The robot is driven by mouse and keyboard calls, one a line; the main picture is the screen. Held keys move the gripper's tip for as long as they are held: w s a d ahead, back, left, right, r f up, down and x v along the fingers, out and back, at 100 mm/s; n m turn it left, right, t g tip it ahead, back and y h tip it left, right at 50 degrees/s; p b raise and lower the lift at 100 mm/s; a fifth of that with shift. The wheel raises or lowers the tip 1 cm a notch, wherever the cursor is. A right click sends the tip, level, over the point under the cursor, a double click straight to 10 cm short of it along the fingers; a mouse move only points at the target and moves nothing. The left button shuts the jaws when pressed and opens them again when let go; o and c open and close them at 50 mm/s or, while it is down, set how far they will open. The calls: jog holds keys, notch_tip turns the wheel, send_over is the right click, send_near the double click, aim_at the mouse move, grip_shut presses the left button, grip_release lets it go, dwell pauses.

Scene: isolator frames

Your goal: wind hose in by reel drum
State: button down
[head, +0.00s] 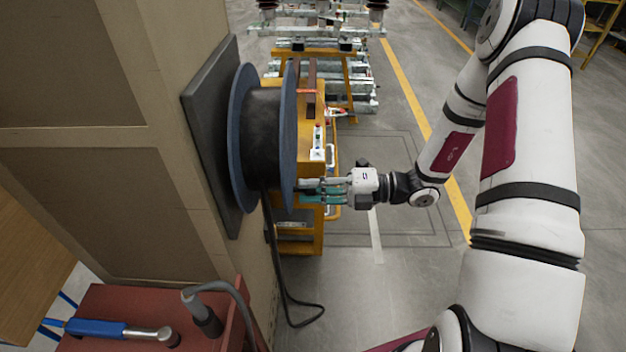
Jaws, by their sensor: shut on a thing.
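The reel drum (262,135) has blue-grey flanges and is mounted on a dark plate (208,130) on the side of a beige cabinet wall. Dark hose is wound around its core. The loose hose (274,245) hangs from the drum's underside and ends in a loop low down near the floor. My gripper (308,188) comes in from the right and is shut at the lower part of the drum's outer flange. The exact part between its fingers is hidden or too small to make out.
A red cabinet (110,300) stands at the lower left with a blue-handled tool (95,328) and a grey curved pipe fitting (205,312) on top. A yellow frame (318,150) stands behind the drum and gripper. The floor on the right is mostly clear.

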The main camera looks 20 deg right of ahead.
aim_at(288, 186)
jog(key=s+r+m, duration=0.1)
jog(key=m, duration=0.1)
jog(key=s+a+r+m+p, duration=0.1)
jog(key=s+m, duration=0.1)
jog(key=s+r+m+p, duration=0.1)
jog(key=m, duration=0.1)
jog(key=shift+s+a+r+g, duration=0.25)
jog(key=shift+s+r+g, duration=0.05)
jog(key=shift+s+r, duration=0.1)
jog(key=shift+s+a+r+m+p, duration=0.1)
jog(key=shift+s+r+m+p, duration=0.15)
jog(key=shift+r+m, duration=0.3)
jog(key=shift+s+a+r+m+p, duration=0.15)
jog(key=shift+s+r+m, duration=0.15)
jog(key=shift+r+m, duration=0.25)
jog(key=shift+s+r+m+y+p, duration=0.15)
jog(key=shift+r+m+p, duration=0.05)
jog(key=shift+r+m, duration=0.45)
jog(key=shift+s+r+m+y+p, duration=0.15)
jog(key=shift+r+m, duration=0.25)
jog(key=shift+m, duration=0.35)
jog(key=c, duration=1.4)
grip_release()
jog(key=shift+o, duration=0.2)
jog(key=v, duration=1.2)
jog(key=shift+r, duration=0.1)
